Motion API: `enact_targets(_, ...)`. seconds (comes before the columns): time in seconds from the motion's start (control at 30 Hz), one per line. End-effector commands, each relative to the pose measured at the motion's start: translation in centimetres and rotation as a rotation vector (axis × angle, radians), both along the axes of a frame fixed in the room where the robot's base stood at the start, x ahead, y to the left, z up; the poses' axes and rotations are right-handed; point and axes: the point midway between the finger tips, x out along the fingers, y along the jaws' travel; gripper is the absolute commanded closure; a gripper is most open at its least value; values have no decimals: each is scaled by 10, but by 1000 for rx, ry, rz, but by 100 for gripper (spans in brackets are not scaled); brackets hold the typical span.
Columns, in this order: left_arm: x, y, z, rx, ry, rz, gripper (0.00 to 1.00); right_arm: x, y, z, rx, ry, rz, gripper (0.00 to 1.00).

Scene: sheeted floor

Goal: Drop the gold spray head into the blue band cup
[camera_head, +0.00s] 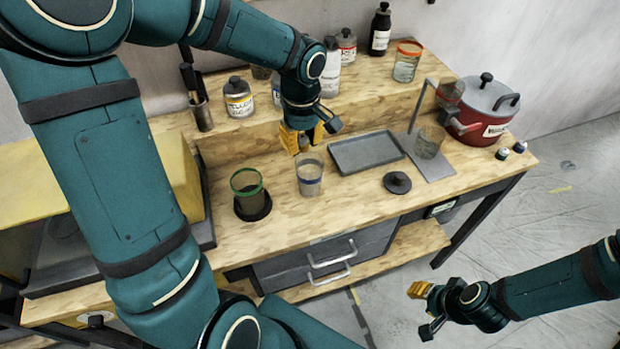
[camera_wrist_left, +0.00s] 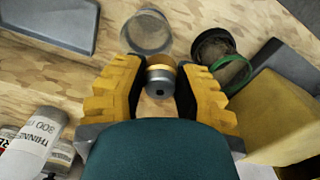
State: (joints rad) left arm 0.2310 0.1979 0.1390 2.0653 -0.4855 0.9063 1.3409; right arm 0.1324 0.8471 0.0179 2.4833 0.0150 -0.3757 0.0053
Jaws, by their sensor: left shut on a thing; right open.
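The gold spray head (camera_wrist_left: 160,76) is a small part with a gold band and a grey nozzle. In the left wrist view it sits between the yellow fingers of my left gripper (camera_wrist_left: 160,88), which is shut on it. In the head view my left gripper (camera_head: 302,139) is above the bench, behind and slightly above the blue band cup (camera_head: 309,177). That cup is clear glass and stands upright on the bench; in the left wrist view a clear cup (camera_wrist_left: 148,33) shows just beyond the fingertips. My right gripper (camera_head: 421,307) is open and empty over the floor at lower right.
To the right are a grey tray (camera_head: 366,152), a black lid (camera_head: 397,182), another glass (camera_head: 429,141) and a red pot (camera_head: 482,112). Bottles and an orange-rimmed cup (camera_head: 406,62) stand on the raised shelf.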

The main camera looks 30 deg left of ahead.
Motion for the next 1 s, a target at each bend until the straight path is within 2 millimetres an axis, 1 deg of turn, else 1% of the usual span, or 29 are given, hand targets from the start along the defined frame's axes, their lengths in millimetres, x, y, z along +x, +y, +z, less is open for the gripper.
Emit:
enact_targets(0.03, 0, 0, -7, 0, 0, 0, 100, 0, 0, -6, -1, 0, 0, 61)
enact_targets(0.1, 0, 0, -11, 0, 0, -1, 100, 0, 0, -9, -2, 0, 0, 61)
enact_targets(0.4, 0, 0, -12, 0, -1, -2, 100, 1, 1, -9, -2, -1, 0, 61)
enact_targets(0.43, 0, 0, -12, 0, -1, -2, 60, 1, 1, -9, -2, -1, 0, 61)
enact_targets(0.5, 0, 0, -12, 0, -1, -2, 39, 1, 1, -9, -2, -1, 0, 61)
enact_targets(0.83, 0, 0, -11, 0, -1, -1, 39, 1, 1, -9, -1, -1, 1, 61)
enact_targets(0.93, 1, 0, -4, 1, -4, -1, 39, 0, 1, -9, -1, -1, 1, 61)
enact_targets(1.0, 1, 0, 6, 2, -5, 0, 39, 0, 1, -9, -1, -1, 0, 61)
